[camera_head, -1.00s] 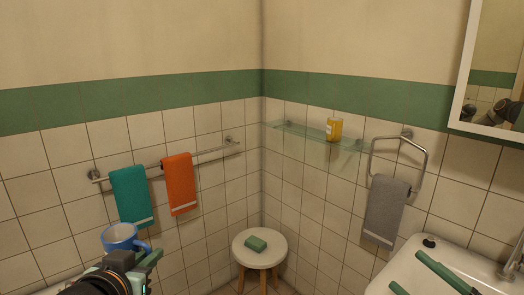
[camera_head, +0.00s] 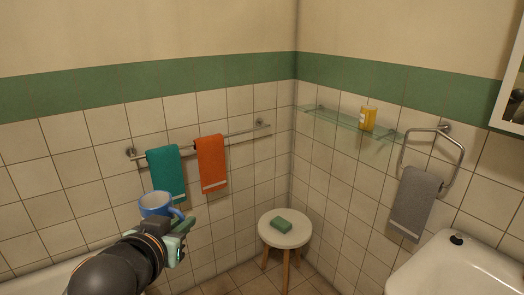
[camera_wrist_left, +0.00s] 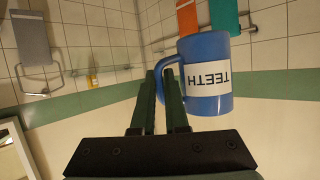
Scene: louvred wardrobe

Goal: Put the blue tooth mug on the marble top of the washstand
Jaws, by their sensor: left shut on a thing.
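The blue tooth mug (camera_head: 155,204) is at the lower left in the head view, upright with its light inside showing. My left gripper (camera_head: 180,224) is shut on its handle and holds it in the air in front of the tiled wall. In the left wrist view the mug (camera_wrist_left: 208,75) appears upside down with a white "TEETH" label, and the gripper's fingers (camera_wrist_left: 160,88) close on the handle. A white basin (camera_head: 455,268) is at the lower right; no marble top can be made out. My right gripper is not in view.
A rail with teal (camera_head: 166,172) and orange towels (camera_head: 211,163) is behind the mug. A glass shelf (camera_head: 345,121) holds a yellow cup (camera_head: 368,118). A grey towel (camera_head: 414,204) hangs above the basin.

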